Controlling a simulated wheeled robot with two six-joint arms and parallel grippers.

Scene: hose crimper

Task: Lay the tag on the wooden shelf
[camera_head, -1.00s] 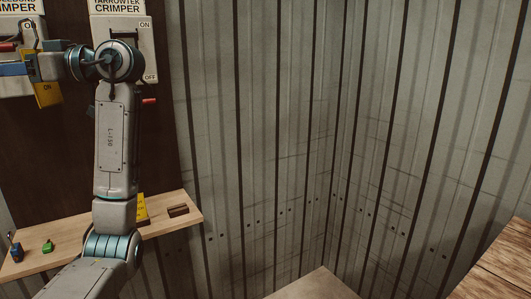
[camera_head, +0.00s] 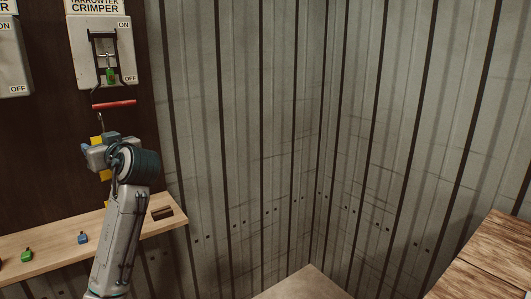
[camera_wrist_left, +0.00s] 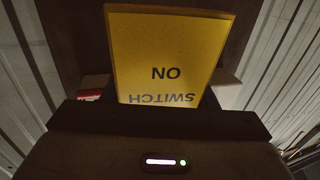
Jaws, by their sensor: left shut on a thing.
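My left gripper (camera_head: 95,155) is shut on a yellow tag (camera_head: 97,140), above the wooden shelf (camera_head: 45,248) and in front of the dark board. My gripper hides most of the tag in the head view. The shelf runs along the lower left, partly hidden by my left arm. My right gripper is not in view.
On the shelf are a green padlock (camera_head: 27,254), a blue padlock (camera_head: 82,238) and a brown block (camera_head: 162,213). Above, the crimper switch box (camera_head: 125,63) holds a green padlock (camera_head: 110,75) at its lever. A red handle (camera_head: 114,104) juts out below it.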

